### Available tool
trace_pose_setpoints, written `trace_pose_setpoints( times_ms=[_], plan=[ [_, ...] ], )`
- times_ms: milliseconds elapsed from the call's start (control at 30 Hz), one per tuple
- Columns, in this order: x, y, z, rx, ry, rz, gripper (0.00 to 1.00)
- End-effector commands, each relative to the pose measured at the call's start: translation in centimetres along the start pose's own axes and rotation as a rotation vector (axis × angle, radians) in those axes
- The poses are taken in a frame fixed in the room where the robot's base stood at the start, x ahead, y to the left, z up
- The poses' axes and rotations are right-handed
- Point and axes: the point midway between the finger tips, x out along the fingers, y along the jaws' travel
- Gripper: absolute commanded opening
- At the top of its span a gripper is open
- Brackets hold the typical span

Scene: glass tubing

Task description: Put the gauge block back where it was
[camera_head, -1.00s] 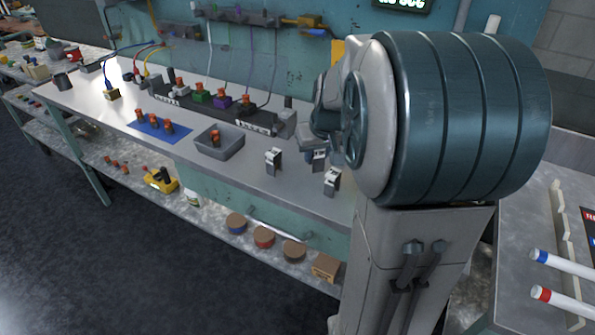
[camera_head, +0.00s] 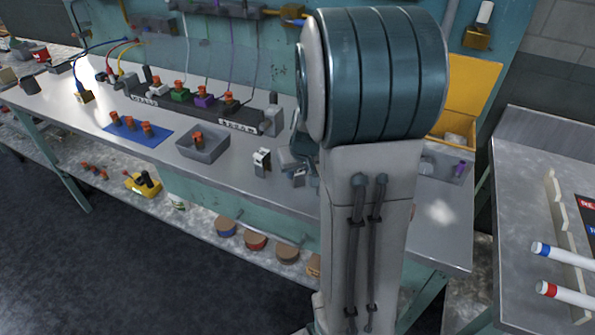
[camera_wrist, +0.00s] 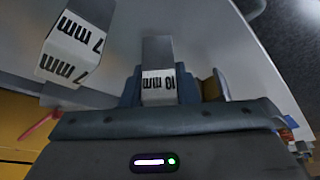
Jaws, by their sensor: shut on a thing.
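My gripper (camera_wrist: 160,90) is shut on a gauge block (camera_wrist: 158,62), a small steel block with a white label that reads 10 mm. Its far end points away from my jaws, over the grey bench top. A second block marked 7 mm (camera_wrist: 72,48) stands to the left in the wrist view, apart from my jaws. In the head view, one labelled block (camera_head: 262,161) stands on the bench, just left of my gripper (camera_head: 298,170). My arm hides much of the gripper there, and I cannot tell whether the held block touches the bench.
A grey bin (camera_head: 203,146) and a blue mat (camera_head: 138,131) with orange-topped pieces lie left along the bench (camera_head: 235,178). A black strip (camera_head: 240,117) with coloured plugs runs behind. An open yellow-lidded box (camera_head: 470,90) is right of my arm. The front bench edge is close.

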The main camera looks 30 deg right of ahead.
Motion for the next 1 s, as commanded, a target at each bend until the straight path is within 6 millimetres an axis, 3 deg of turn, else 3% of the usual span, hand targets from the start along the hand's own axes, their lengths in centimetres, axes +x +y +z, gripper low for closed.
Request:
trace_pose_setpoints(
  times_ms=[367, 400, 467, 500, 867, 1000],
  plan=[
    [0.7, 0.0, 0.3, -0.001, 0.002, 0.001, 0.0],
    [0.7, 0.0, 0.3, -0.001, 0.001, 0.001, 0.3],
    [0.6, 0.0, 0.2, -0.001, 0.001, 0.001, 0.47],
    [0.6, 0.0, 0.2, -0.001, 0.001, 0.001, 0.49],
    [0.2, 0.0, 0.1, -0.001, 0.001, 0.001, 0.49],
    [-1.7, 0.0, 0.0, -0.001, 0.005, 0.001, 0.49]
  ],
)
